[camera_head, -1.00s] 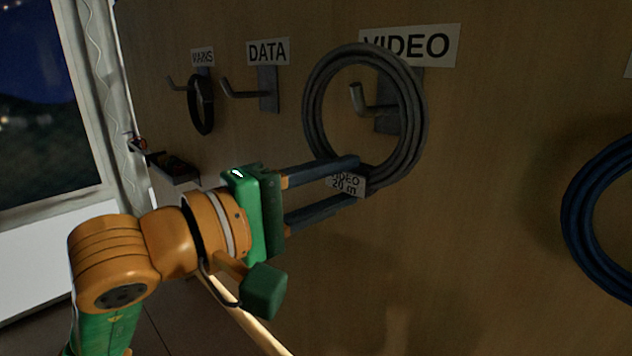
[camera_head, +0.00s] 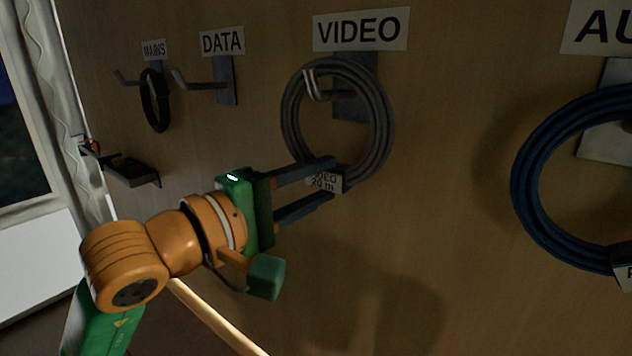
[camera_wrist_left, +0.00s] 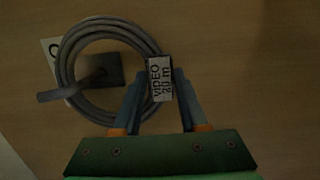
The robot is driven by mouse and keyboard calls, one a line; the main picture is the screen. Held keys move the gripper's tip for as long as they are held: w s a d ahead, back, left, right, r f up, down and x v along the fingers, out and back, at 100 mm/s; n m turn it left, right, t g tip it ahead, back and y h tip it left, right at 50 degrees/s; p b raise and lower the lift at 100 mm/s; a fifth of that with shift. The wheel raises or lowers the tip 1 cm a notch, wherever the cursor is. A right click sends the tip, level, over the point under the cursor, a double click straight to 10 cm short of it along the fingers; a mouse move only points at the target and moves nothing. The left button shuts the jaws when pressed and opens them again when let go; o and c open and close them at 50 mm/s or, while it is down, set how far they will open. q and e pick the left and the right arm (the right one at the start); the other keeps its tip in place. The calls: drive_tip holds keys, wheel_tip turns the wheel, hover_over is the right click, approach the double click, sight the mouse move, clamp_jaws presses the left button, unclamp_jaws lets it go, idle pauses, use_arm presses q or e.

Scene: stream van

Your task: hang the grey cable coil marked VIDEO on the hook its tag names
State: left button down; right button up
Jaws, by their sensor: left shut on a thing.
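The grey cable coil (camera_head: 379,135) stands upright at the board, with its white tag VIDEO 20 m (camera_head: 325,184) at the bottom. The VIDEO hook (camera_head: 315,87) reaches through the ring, just under its top strands in the head view. In the left wrist view the hook (camera_wrist_left: 65,92) crosses in front of the strands of the coil (camera_wrist_left: 72,52). Whether the hook bears the coil's weight, I cannot tell. My left gripper (camera_head: 332,181) is shut on the coil's lower part by the tag. My right gripper is not in view.
The VIDEO label (camera_head: 361,30) is above the hook. To the left are the empty DATA hook (camera_head: 205,83) and the MAINS hook with a black coil (camera_head: 155,105). A blue coil (camera_head: 530,190) hangs at right. A small shelf (camera_head: 132,171) sticks out at left.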

use_arm(q)
drive_tip(key=shift+c, duration=1.8)
unclamp_jaws()
drive_tip(key=shift+s+a+b, duration=0.3)
drive_tip(key=shift+b, duration=0.05)
drive_tip(key=s+d+b+v, duration=0.1)
drive_tip(key=b+v, duration=0.3)
drive_tip(key=v, duration=1)
drive_tip(key=shift+a, duration=0.15)
drive_tip(key=shift+r, duration=0.1)
